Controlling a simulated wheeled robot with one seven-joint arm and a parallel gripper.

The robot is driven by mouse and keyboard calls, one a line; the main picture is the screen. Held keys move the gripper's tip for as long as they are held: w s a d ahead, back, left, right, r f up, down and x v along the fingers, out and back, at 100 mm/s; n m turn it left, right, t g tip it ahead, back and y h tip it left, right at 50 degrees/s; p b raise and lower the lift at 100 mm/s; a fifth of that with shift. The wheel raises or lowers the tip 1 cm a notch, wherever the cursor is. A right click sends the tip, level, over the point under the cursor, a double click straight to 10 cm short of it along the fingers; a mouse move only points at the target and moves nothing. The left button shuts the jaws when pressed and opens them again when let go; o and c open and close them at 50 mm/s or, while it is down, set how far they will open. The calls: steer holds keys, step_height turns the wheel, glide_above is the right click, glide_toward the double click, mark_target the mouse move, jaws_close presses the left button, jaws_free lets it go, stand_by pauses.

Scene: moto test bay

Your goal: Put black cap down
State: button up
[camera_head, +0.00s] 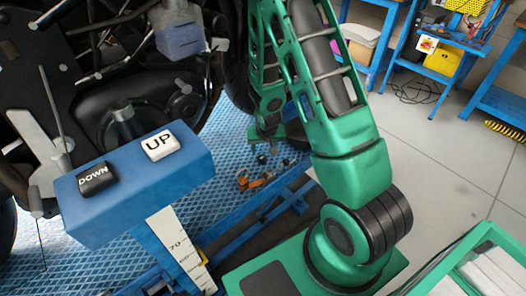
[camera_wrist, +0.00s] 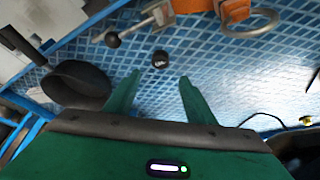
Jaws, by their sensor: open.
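A small black cap (camera_wrist: 160,60) rests on the blue patterned platform (camera_wrist: 255,75) in the wrist view. My gripper (camera_wrist: 160,78) is open, with its two green fingers apart and nothing between them. The cap appears just beyond the fingertips, lined up with the gap and apart from both fingers. In the head view a small dark piece (camera_head: 262,159), probably the same cap, shows on the platform just below my gripper (camera_head: 264,143).
An orange clamp-like part with a metal ring (camera_wrist: 250,22) and a dark cup-shaped part (camera_wrist: 76,85) lie near the cap. A blue box (camera_head: 135,190) carries a black DOWN button and a white UP button. A motorcycle (camera_head: 115,95) stands at the left.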

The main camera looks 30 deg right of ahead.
steer(key=shift+v, duration=0.8)
steer(key=s+d+r+g, duration=0.1)
steer(key=s+d+r, duration=0.2)
steer(key=s+r, duration=0.35)
steer(key=s+d+r+g, duration=0.1)
steer(key=s+d+r, duration=0.25)
steer(key=r, duration=0.65)
steer(key=s+a+r+m+g+y, duration=0.1)
steer(key=s+r, duration=0.5)
steer(key=s, duration=0.5)
steer(key=s+a+r+g, duration=0.1)
steer(key=s+r, duration=0.5)
steer(key=s, duration=0.5)
steer(key=shift+a+r+m+y, duration=0.35)
steer(key=shift+r+m+y, duration=0.05)
steer(key=shift+s, duration=0.1)
steer(key=shift+w+f, duration=0.25)
steer(key=shift+w, duration=0.25)
